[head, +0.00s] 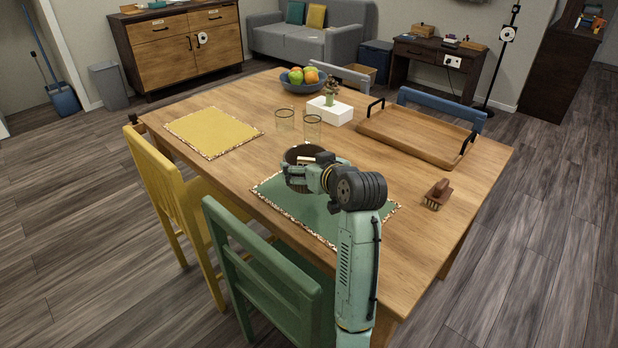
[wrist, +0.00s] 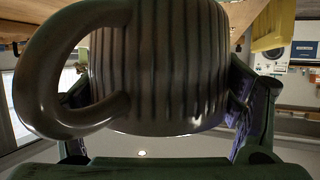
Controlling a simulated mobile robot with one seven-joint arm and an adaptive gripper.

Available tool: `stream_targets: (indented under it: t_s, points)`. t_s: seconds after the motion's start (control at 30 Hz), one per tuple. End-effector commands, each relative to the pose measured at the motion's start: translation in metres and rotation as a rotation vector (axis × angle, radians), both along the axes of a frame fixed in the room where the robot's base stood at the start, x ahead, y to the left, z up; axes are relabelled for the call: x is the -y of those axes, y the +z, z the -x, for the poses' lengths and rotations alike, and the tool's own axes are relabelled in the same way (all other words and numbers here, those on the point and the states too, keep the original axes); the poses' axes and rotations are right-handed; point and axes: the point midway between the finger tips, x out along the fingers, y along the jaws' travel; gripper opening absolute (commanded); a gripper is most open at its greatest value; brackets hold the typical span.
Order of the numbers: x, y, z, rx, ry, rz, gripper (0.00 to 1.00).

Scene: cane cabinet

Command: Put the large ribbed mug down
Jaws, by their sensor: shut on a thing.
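The large ribbed mug (wrist: 160,75) is dark brown with vertical ribs and fills the middle of the wrist view. Its thick loop handle (wrist: 35,75) sticks out to the left there. My gripper (wrist: 165,110) is shut on it, with one finger on each side of the body. In the head view the mug (head: 303,152) shows as a dark round rim just behind my gripper (head: 297,178), over the back part of the green placemat (head: 300,208). My gripper and arm hide its lower part, so I cannot tell whether its base touches the mat.
Two clear glasses (head: 312,128) stand just behind the mug. A wooden tray (head: 415,138), white block (head: 331,110), fruit bowl (head: 302,85) and brush (head: 438,194) are on the table (head: 230,177). The yellow placemat (head: 213,131) is bare. A green chair (head: 268,285) stands at the front.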

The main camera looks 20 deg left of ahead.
Motion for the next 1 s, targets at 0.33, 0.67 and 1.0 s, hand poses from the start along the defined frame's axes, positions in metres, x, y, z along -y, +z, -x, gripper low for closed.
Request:
stream_targets:
  t_s: [0.33,0.67,1.0]
  points:
    - [0.000,-0.038,0.000,0.001,-0.001,0.000,0.42]
    - [0.000,-0.042,0.000,0.002,-0.001,-0.001,0.42]
    - [0.000,-0.042,0.000,-0.001,0.000,0.000,1.00]
